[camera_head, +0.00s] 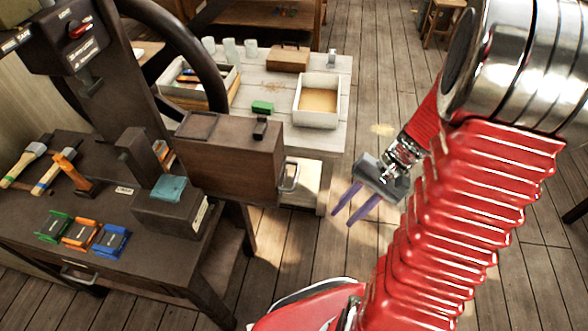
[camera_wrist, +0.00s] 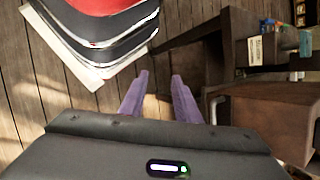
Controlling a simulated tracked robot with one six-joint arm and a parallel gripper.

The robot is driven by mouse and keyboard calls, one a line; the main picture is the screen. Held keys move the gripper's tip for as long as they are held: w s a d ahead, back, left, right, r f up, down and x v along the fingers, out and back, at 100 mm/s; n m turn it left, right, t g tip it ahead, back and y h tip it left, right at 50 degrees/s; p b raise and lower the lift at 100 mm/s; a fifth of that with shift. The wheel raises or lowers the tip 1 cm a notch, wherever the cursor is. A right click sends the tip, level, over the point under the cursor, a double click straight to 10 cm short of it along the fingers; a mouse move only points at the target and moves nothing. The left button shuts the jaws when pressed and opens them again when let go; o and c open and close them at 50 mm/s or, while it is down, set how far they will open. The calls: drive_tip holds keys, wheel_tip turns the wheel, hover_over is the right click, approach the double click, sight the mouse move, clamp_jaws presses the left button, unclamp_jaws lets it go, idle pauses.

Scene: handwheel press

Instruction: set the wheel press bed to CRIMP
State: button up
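The press stands at the left in the head view, with a dark column (camera_head: 112,95) and a large dark handwheel (camera_head: 203,58), cut off by the top edge. A dark block (camera_head: 170,212) with a teal pad on top and a pale label sits at the bench's right end; it also shows in the wrist view (camera_wrist: 290,40). I cannot tell for sure which part is the bed, and CRIMP is not readable. My gripper (camera_head: 343,221) hangs right of the bench, apart from the press. Its purple fingers are spread and empty, as the wrist view (camera_wrist: 161,78) also shows.
Green (camera_head: 52,227), orange (camera_head: 80,234) and blue (camera_head: 110,241) blocks lie on the bench. A pale table (camera_head: 275,130) with trays stands behind. Wood floor lies open around my gripper.

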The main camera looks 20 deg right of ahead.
wheel_tip(320, 180, down, 3)
drive_tip(key=w+d+m+t+y, duration=0.1)
drive_tip(key=w+y, duration=0.1)
drive_tip(key=y, duration=0.1)
drive_tip(key=n+t+y, duration=0.3)
drive_tip(key=t+y, duration=0.1)
drive_tip(key=t, duration=0.3)
approach(296, 174)
drive_tip(key=f+v, duration=0.1)
drive_tip(key=v, duration=0.3)
drive_tip(key=shift+a+r, duration=0.15)
drive_tip(key=shift+r, duration=0.15)
drive_tip(key=shift+a, duration=0.1)
drive_tip(key=x, duration=1.3)
drive_tip(key=shift+w+a+f, duration=0.15)
drive_tip(key=shift+w+f, duration=0.1)
drive_tip(key=shift+f, duration=0.05)
drive_tip(key=shift+c, duration=0.4)
clamp_jaws()
